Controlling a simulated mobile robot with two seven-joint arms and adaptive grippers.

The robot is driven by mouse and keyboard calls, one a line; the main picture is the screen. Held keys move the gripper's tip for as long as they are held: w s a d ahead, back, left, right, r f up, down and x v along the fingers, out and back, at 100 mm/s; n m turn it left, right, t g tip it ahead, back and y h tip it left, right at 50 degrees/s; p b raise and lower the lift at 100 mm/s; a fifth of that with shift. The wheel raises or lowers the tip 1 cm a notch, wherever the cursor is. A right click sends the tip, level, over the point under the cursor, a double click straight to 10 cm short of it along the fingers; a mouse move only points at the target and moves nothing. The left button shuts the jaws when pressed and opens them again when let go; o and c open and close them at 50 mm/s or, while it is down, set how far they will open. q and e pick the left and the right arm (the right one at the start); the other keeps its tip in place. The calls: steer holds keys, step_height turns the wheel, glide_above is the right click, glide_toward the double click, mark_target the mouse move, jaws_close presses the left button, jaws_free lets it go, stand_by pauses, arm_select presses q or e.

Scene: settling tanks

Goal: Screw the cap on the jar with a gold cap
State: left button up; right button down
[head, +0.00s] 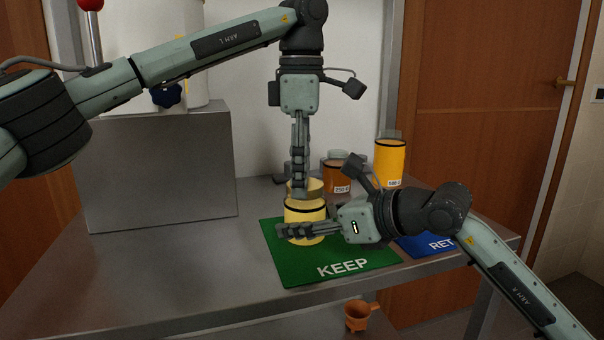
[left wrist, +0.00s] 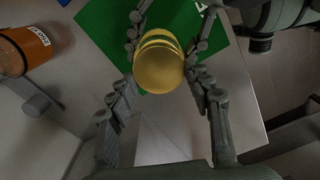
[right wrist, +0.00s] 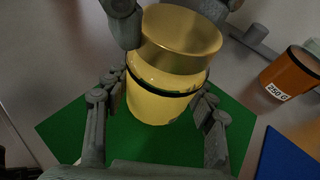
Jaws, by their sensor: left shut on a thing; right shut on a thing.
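The jar (head: 305,213) holds pale yellow contents, has a black band, and stands upright on the green KEEP mat (head: 290,268). My right gripper (head: 284,231) is shut around its body from the right; the right wrist view shows the jar (right wrist: 160,100) between its fingers. I cannot tell whether the threads are engaged.
An orange 250 G jar (head: 338,176) and a taller yellow-orange jar (head: 389,162) stand behind to the right. A blue mat (head: 412,246) lies right of the green one. A grey box (head: 160,170) stands left. An orange cup (head: 357,316) is below the table's front edge.

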arm_select(q)
steer(key=m, duration=0.7)
steer(key=shift+w+d+m, duration=0.15)
steer(key=shift+m, duration=0.15)
steer(key=m, duration=0.5)
steer(key=shift+w+d+m, duration=0.1)
steer(key=shift+m, duration=0.2)
steer(key=o, duration=0.8)
steer(key=shift+c, duration=0.2)
steer(key=shift+r, duration=2.25)
steer(key=shift+c, duration=0.3)
